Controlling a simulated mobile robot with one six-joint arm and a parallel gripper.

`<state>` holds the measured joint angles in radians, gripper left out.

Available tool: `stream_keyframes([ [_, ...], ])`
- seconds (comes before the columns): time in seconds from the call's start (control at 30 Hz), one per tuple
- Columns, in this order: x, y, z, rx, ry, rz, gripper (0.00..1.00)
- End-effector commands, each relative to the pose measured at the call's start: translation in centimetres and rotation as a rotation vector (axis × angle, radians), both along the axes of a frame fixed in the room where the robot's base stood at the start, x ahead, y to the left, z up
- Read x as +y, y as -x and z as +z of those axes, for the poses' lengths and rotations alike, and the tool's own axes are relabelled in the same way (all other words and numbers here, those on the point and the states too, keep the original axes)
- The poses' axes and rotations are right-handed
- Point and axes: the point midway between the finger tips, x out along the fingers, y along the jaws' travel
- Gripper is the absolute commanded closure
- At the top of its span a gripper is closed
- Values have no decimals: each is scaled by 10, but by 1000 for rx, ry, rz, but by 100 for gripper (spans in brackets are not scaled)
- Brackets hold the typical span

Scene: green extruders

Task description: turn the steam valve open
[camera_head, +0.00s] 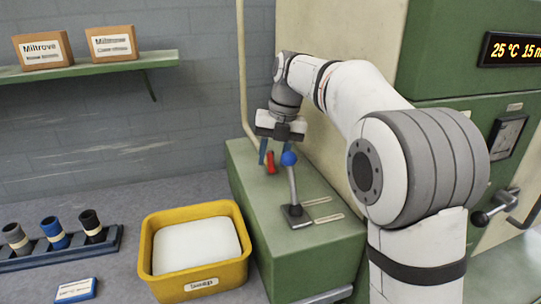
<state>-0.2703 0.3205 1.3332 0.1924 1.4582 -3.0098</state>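My gripper (272,152) points down over the top of the green cabinet (305,250), near its back. A small red part (270,163), perhaps the steam valve's handle, shows just below and between the fingers. Whether the fingers touch it or close on it cannot be made out. A lever with a blue ball knob (289,158) stands in front of the gripper, on a dark base plate, and hides part of the right finger. The lever is nearly upright, leaning slightly left. Pale labels beside it are unreadable.
A yellow bin (240,268) with white contents stands left of the cabinet. A rack (20,262) of dark and blue cylinders and a blue box (76,290) lie further left. A wall shelf (95,66) holds two cartons. The green machine (440,50) with a lit display stands at right.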

Motion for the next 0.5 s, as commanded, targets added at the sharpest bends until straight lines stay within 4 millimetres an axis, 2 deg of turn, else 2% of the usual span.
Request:
stream_keyframes([
  [0.17,-2,0,10,-1,0,0,63],
  [0.5,-13,-1,64,-3,0,-2,63],
])
